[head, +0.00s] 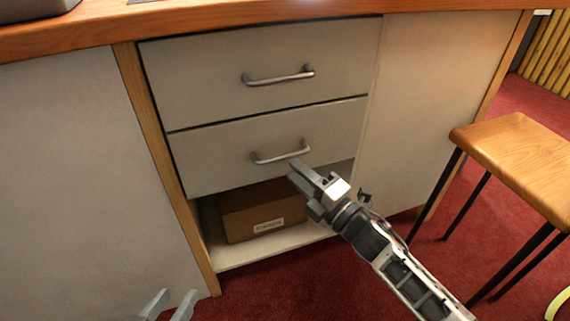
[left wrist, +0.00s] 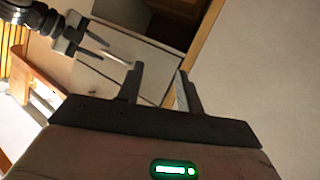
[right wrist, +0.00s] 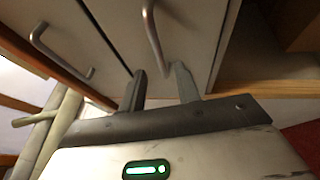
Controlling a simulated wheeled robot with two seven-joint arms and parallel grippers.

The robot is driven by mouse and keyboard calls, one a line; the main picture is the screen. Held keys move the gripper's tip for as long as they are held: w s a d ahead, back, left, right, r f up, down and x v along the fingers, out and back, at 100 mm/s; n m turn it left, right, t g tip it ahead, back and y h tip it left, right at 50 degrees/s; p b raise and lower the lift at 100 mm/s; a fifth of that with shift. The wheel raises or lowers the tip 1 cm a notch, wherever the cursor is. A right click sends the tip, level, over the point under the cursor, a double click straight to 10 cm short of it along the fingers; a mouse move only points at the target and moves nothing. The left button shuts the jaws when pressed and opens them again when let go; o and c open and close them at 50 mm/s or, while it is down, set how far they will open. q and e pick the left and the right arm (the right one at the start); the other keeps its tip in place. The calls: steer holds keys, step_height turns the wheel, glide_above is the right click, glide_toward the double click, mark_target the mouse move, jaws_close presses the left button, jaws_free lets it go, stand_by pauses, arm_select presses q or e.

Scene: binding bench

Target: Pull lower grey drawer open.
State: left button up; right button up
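The lower grey drawer (head: 220,160) sits under the upper drawer, and its front looks flush with the cabinet. Its metal bar handle (head: 272,159) runs across the front; it also shows in the right wrist view (right wrist: 153,35). My right gripper (head: 294,175) is open, close to the right end of this handle. In the right wrist view its fingertips (right wrist: 160,72) are apart, with the handle's end just ahead between them; I cannot tell contact. My left gripper (head: 170,305) is open and empty, low at the left, away from the drawers; its fingers show in the left wrist view (left wrist: 160,70).
The upper drawer (head: 200,70) has its own handle (head: 278,78). Below the drawers, an open shelf (head: 275,243) holds a labelled cardboard box (head: 245,215). A wooden stool (head: 520,150) stands at the right. Red carpet (head: 300,290) in front is clear.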

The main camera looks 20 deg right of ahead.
mark_target(285, 163)
arm_select(q)
steer(key=shift+d+r, duration=0.1)
steer(key=shift+r, duration=0.15)
arm_select(e)
steer(key=shift+x, duration=2.3)
